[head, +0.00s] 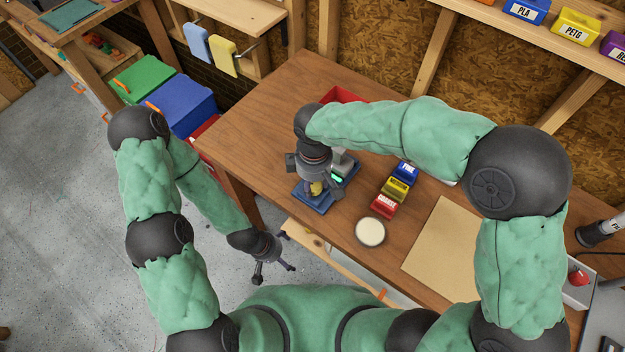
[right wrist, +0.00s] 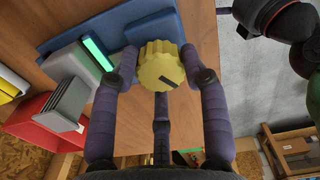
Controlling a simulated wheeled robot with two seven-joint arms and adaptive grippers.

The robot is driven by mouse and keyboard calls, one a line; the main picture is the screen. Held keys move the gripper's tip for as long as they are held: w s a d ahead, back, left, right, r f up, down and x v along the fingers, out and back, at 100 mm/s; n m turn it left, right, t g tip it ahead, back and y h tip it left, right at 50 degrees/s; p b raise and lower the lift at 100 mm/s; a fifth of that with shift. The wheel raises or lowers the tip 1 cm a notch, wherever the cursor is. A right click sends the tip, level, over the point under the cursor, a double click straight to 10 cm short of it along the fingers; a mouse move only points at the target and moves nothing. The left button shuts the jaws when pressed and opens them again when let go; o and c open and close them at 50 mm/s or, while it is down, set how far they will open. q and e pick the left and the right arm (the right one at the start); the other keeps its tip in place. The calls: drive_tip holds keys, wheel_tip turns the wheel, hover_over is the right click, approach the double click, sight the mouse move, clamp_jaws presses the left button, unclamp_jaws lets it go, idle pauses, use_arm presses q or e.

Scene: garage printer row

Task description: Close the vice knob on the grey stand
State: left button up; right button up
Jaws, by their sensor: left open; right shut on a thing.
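A yellow ridged knob (right wrist: 160,66) with a dark pointer mark sits between the fingertips of my right gripper (right wrist: 162,80) in the right wrist view. My right gripper is shut on the knob. In the head view my right gripper (head: 314,182) points down over a blue base (head: 308,202), and the knob (head: 317,188) shows only in part below it. A grey block (right wrist: 70,69) beside a glowing green strip (right wrist: 97,54) stands by the blue parts. The vice jaws cannot be made out. My left gripper (head: 276,266) hangs open and empty, off the table's front edge.
Red, yellow and blue labelled bins (head: 397,188) stand right of the blue base on the wooden table (head: 262,125). A round pale-topped container (head: 370,231) and a tan mat (head: 450,250) are nearer the front. A red bin (head: 343,95) stands behind my right arm.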

sight(316, 184)
drive_tip(key=shift+s+d+f, duration=0.2)
drive_tip(key=o, duration=1.1)
drive_tip(key=shift+d, duration=0.1)
drive_tip(key=shift+o, duration=0.2)
drive_tip(key=shift+r, duration=0.1)
drive_tip(key=shift+w+r, duration=0.1)
drive_tip(key=shift+r, duration=0.2)
wheel_tip(316, 184, up, 11)
drive_tip(key=shift+r, duration=0.2)
